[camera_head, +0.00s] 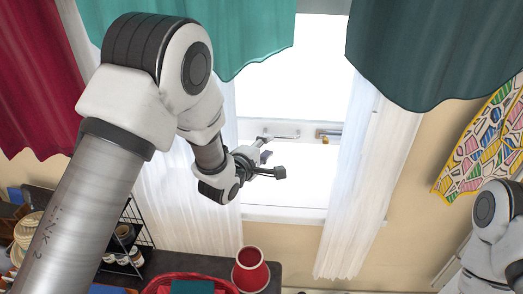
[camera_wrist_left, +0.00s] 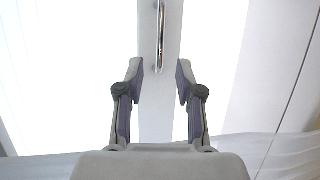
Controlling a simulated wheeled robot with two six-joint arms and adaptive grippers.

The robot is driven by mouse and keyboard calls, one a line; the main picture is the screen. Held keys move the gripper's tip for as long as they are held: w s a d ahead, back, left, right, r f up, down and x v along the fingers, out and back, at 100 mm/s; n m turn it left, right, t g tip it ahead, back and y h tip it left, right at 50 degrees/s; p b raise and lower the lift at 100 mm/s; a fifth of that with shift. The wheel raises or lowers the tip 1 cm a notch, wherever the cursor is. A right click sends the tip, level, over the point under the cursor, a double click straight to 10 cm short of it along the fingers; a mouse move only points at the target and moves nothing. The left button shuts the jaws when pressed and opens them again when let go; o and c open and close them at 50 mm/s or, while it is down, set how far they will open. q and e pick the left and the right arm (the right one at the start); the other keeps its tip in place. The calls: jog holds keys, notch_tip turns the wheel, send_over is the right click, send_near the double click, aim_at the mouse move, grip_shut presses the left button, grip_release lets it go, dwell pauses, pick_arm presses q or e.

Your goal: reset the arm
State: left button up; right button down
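My left arm comes in from the left in the head view and is raised in front of the window. Its gripper (camera_head: 268,165) points to the right, near the window's sill side. In the left wrist view the two fingers of the left gripper (camera_wrist_left: 159,85) stand apart with nothing between them. A window handle (camera_wrist_left: 161,35) shows beyond the fingertips there, apart from them as far as I can tell. Part of my right arm shows at the lower right of the head view. Its gripper is out of frame.
A red container (camera_head: 250,272) and a red-rimmed tote (camera_head: 185,277) stand on a dark surface at the bottom. A black wire rack (camera_head: 133,240) with jars is at the lower left. White curtains (camera_head: 365,190) flank the bright window (camera_head: 310,75); teal curtains (camera_head: 255,35) hang above.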

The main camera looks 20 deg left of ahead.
pick_arm(q)
jog(key=v, duration=0.3)
jog(key=shift+f, duration=0.1)
